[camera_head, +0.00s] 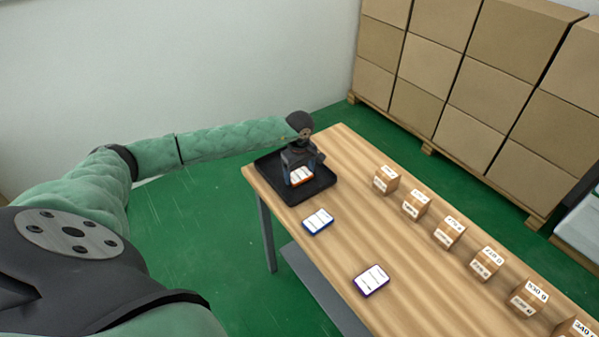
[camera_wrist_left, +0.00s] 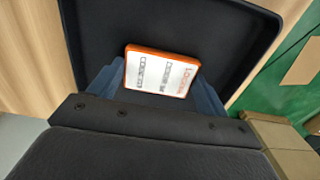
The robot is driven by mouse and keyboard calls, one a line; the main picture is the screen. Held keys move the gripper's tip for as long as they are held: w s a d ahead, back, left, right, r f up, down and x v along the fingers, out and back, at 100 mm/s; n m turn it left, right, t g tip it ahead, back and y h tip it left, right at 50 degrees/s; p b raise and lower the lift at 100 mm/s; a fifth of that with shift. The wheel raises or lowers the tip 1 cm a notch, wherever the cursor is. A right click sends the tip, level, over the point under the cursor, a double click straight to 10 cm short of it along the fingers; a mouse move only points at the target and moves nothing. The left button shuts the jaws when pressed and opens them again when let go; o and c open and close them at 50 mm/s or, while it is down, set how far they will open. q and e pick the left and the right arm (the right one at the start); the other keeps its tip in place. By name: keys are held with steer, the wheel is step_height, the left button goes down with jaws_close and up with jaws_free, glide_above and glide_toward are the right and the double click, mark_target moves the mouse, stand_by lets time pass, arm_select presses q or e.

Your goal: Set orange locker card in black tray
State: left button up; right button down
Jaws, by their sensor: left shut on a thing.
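The orange locker card (camera_head: 299,176) has a white face with an orange rim. My left gripper (camera_head: 302,168) is shut on it, over the black tray (camera_head: 316,188) at the left end of the wooden table. In the left wrist view the card (camera_wrist_left: 162,73) sits between the blue-grey fingers, with the dark tray floor and rim (camera_wrist_left: 262,40) behind it. I cannot tell whether the card touches the tray floor. My right gripper is not in view.
A blue-edged card (camera_head: 318,221) and a purple-edged card (camera_head: 372,280) lie on the table (camera_head: 345,240). Several small labelled boxes (camera_head: 386,180) stand in a row to the right. Stacked cartons (camera_head: 430,65) stand behind.

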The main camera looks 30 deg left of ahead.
mark_target(300, 175)
arm_select(q)
steer(key=shift+f, duration=0.1)
steer(key=o, duration=0.8)
steer(key=shift+o, duration=0.9)
steer(key=shift+r, duration=0.4)
step_height(300, 175, up, 3)
steer(key=shift+p, duration=0.3)
step_height(300, 175, up, 8)
steer(key=p, duration=0.1)
steer(key=shift+r, duration=0.25)
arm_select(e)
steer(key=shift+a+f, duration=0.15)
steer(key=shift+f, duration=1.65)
